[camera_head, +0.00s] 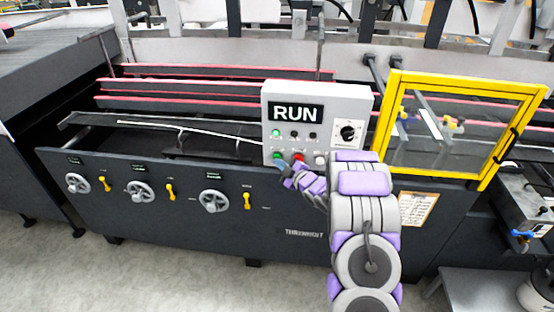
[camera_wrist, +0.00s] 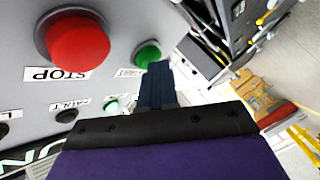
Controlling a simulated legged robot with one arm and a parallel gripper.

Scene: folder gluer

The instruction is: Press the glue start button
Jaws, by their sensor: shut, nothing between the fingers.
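The control box (camera_head: 315,93) is a light grey panel whose display (camera_head: 296,113) reads RUN. A green button (camera_head: 277,155) sits at its lower left, left of a red button (camera_head: 298,157). In the wrist view, which is upside down, the green button (camera_wrist: 148,53) shows just beyond my fingertips, and the large red button (camera_wrist: 78,42) is marked STOP. The green button's label is partly hidden by my fingers. My gripper (camera_head: 284,168) is shut and empty, its tips (camera_wrist: 157,66) close to the green button. I cannot tell whether they touch it.
A small green lamp (camera_head: 276,133) is lit on the panel, and a black rotary knob (camera_head: 348,132) is at its right. A yellow-framed clear guard (camera_head: 455,125) stands right of the box. Handwheels (camera_head: 214,201) and yellow levers (camera_head: 247,201) line the machine's front.

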